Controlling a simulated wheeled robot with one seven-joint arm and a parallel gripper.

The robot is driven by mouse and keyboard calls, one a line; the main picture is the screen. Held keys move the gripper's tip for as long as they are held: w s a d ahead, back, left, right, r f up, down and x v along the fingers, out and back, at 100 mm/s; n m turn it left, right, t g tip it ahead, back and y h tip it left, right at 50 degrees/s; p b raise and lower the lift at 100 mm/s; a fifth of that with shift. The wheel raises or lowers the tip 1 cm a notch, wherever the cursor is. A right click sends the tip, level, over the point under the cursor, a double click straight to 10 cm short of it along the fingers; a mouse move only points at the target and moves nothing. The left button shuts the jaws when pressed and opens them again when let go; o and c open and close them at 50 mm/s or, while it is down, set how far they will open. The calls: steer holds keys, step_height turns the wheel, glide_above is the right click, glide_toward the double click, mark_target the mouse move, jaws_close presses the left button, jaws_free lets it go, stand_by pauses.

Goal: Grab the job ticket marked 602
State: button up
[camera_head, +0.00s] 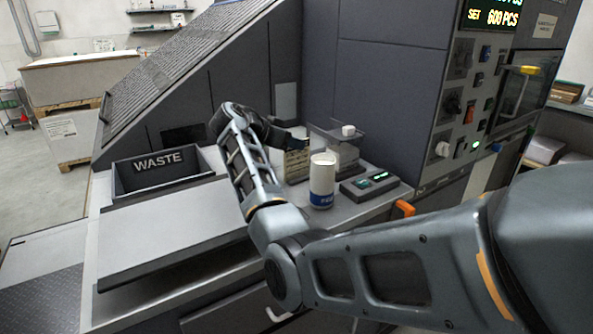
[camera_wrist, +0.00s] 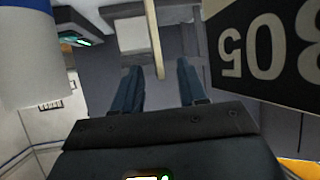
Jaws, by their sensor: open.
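My gripper (camera_wrist: 157,75) is open, its two dark fingers apart in the wrist view. A thin pale strip (camera_wrist: 153,35), seen edge-on, runs down between the fingertips. It may be a ticket's edge, and no number shows on it. A black and white card (camera_wrist: 270,45) with large upside-down digits is close on the right; its number is partly cut off, and I cannot read 602 on it. In the head view my gripper (camera_head: 290,139) is by a small pale block-like item (camera_head: 297,163) on the worktop, behind the white canister; its markings are too small to read.
A white canister with a blue band (camera_head: 322,182) stands close to my gripper; it also shows at left in the wrist view (camera_wrist: 30,75). A small display unit (camera_head: 369,185) and a scale-like stand (camera_head: 342,150) are beside it. A WASTE bin (camera_head: 122,177) is left.

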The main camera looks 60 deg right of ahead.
steer(key=shift+c, duration=0.3)
jaws_close()
stand_by(0.3)
